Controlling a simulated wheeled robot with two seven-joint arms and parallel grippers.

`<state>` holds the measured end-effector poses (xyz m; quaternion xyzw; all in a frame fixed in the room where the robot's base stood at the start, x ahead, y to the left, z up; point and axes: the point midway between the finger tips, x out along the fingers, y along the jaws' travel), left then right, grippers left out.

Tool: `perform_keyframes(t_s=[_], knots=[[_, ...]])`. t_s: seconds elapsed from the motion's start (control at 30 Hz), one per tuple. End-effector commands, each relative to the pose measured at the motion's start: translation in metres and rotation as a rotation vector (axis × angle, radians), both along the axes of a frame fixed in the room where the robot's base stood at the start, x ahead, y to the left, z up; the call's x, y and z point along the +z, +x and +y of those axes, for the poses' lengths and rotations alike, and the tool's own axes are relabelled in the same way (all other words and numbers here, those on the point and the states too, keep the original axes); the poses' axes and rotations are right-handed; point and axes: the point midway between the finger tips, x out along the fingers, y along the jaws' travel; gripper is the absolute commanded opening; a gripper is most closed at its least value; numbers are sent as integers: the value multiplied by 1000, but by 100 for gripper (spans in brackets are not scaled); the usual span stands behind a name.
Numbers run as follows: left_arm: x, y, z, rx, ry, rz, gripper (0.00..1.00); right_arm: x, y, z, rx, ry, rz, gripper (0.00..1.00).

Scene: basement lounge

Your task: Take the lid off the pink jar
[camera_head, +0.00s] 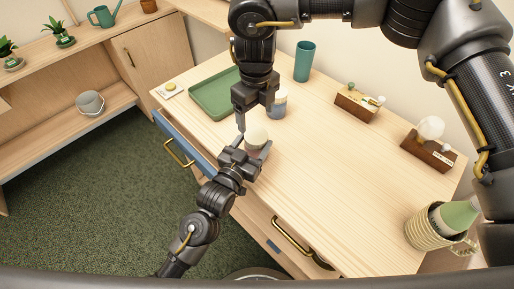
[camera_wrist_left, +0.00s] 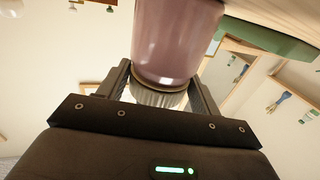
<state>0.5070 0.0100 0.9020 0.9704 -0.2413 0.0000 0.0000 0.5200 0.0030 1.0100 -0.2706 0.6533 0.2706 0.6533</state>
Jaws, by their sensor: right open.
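The pink jar (camera_head: 257,151) stands at the table's near edge with its pale cream lid (camera_head: 256,134) on top. My left gripper (camera_head: 254,146) reaches it from the front, one finger on each side. In the left wrist view the pink jar (camera_wrist_left: 175,45) appears upside down, its ridged pale lid (camera_wrist_left: 158,97) between the fingers of my left gripper (camera_wrist_left: 160,78). Whether both fingers touch it is unclear. My right gripper (camera_head: 256,112) is open, pointing down just above and behind the lid. It partly hides another jar with a blue band (camera_head: 280,105).
A green tray (camera_head: 208,100) lies at the table's left, and a teal cup (camera_head: 304,62) stands at the back. Wooden holders (camera_head: 357,106) and a striped basket (camera_head: 424,232) stand to the right. A blue-fronted drawer (camera_head: 185,140) lies below the near edge. The table's middle is clear.

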Motion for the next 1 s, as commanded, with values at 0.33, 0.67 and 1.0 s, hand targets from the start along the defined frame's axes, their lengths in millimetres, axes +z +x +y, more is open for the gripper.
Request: perform_keyframes(t_s=[0.33, 0.67, 1.0], knots=[[0, 0, 0, 0, 0, 0, 19, 0, 0, 0, 0, 0, 0, 79], [0, 0, 0, 0, 0, 0, 0, 0, 0, 0, -271, 0, 0, 79], [0, 0, 0, 0, 0, 0, 0, 0, 0, 0, -1139, 1, 0, 79]])
